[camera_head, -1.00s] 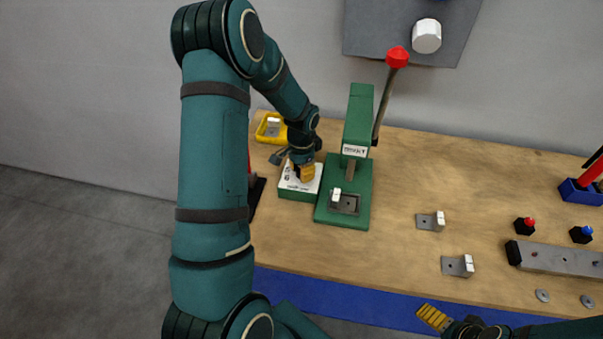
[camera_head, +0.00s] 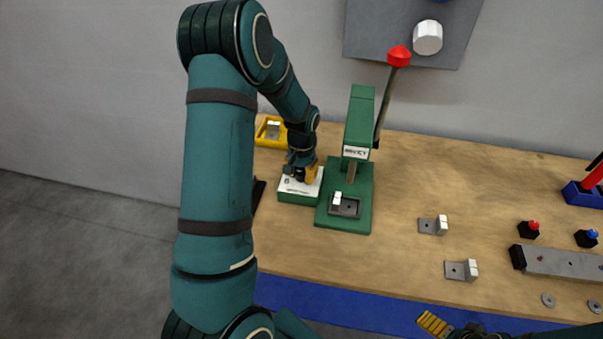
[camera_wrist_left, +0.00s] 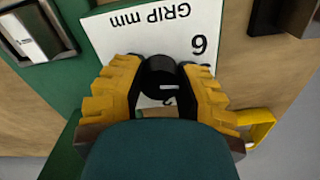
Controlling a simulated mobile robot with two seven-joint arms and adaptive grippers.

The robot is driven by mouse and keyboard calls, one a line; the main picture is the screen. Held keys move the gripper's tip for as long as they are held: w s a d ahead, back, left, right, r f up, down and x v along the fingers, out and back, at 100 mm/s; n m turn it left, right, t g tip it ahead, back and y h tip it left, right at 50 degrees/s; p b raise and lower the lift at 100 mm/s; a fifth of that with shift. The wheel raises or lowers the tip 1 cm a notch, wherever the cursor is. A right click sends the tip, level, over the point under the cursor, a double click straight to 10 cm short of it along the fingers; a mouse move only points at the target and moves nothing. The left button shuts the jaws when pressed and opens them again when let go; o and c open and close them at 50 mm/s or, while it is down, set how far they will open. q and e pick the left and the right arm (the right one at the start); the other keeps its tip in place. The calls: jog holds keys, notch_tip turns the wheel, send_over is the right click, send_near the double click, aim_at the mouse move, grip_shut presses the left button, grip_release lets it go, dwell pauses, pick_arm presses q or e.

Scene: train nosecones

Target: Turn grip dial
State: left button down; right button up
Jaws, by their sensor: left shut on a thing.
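The grip dial is a black knob (camera_wrist_left: 160,76) on a green box with a white top plate (camera_head: 292,190). The wrist view shows the plate marked "GRIP mm" (camera_wrist_left: 160,25) with a 6 on it. My left gripper (camera_head: 302,174) reaches down onto the box from above. In the wrist view its yellow fingers (camera_wrist_left: 158,88) are shut on the black knob, one on each side. The rest of the dial scale is mostly hidden by the fingers. My right gripper (camera_head: 433,323) shows only by a yellow finger part at the bottom edge; its opening is unclear.
A green press (camera_head: 357,130) with a red-knobbed lever (camera_head: 398,56) stands right beside the box. A yellow tray (camera_head: 271,131) lies behind. Small metal brackets (camera_head: 432,226) and a grey bar (camera_head: 563,262) lie to the right.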

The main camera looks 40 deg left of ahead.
aim_at(301, 172)
pick_arm(q)
jog(key=c, duration=0.6)
grip_release()
jog(key=shift+r, duration=0.1)
notch_tip(301, 172, up, 12)
dwell(0.6)
